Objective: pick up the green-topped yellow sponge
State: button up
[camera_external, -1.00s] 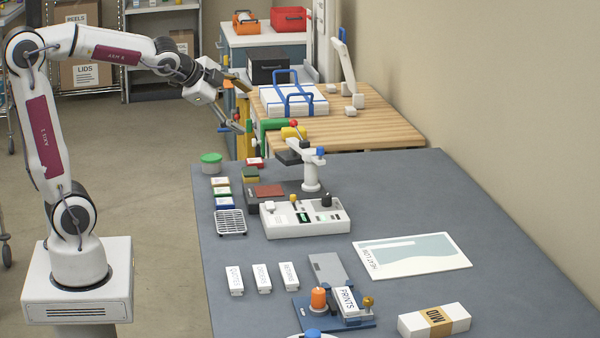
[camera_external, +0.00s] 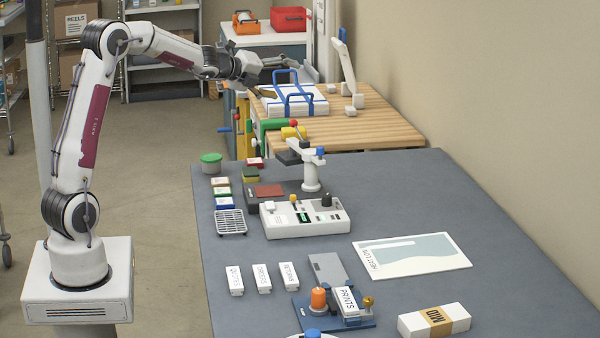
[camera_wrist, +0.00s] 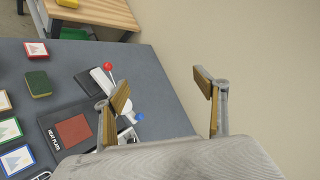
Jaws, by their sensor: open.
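The green-topped yellow sponge (camera_external: 250,174) lies on the grey table in the external view, between a red-edged tile and a dark plate. In the wrist view the sponge (camera_wrist: 38,85) is at the left, its dark green top up and a thin yellow edge showing.
A red-edged tile (camera_external: 255,163) and other tiles (camera_external: 222,192) lie near the sponge. A dark heat plate (camera_external: 268,190) and a white lever press (camera_external: 311,172) stand to its right. A green-lidded tub (camera_external: 211,162) is to its left.

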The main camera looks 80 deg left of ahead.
jog(key=a+f+m+t+h, duration=0.1)
jog(key=a+f+m, duration=0.5)
jog(key=a, duration=0.3)
jog(key=m+h, duration=0.4)
jog(key=m, duration=0.4)
send_over(251, 169)
jog(key=d, duration=0.1)
notch_tip(251, 169, down, 16)
jog(key=r, duration=0.1)
jog(key=s+f+m, duration=0.1)
jog(key=s+f, duration=0.1)
jog(key=f, duration=0.1)
jog(key=s+f+m+h, duration=0.1)
jog(key=s+f, duration=0.1)
jog(key=f, duration=0.1)
jog(key=s+a+f+m, duration=0.1)
jog(key=s+f, duration=0.1)
jog(key=f, duration=0.1)
jog(key=shift+s+f+m+h, duration=0.1)
jog(key=shift+s+m+h, duration=0.2)
jog(key=shift+s+h, duration=0.1)
jog(key=shift+s+d+f, duration=0.1)
jog(key=shift+s+f, duration=0.2)
jog(key=shift+f, duration=0.1)
jog(key=shift+x, duration=1.3)
jog(key=shift+r, duration=0.1)
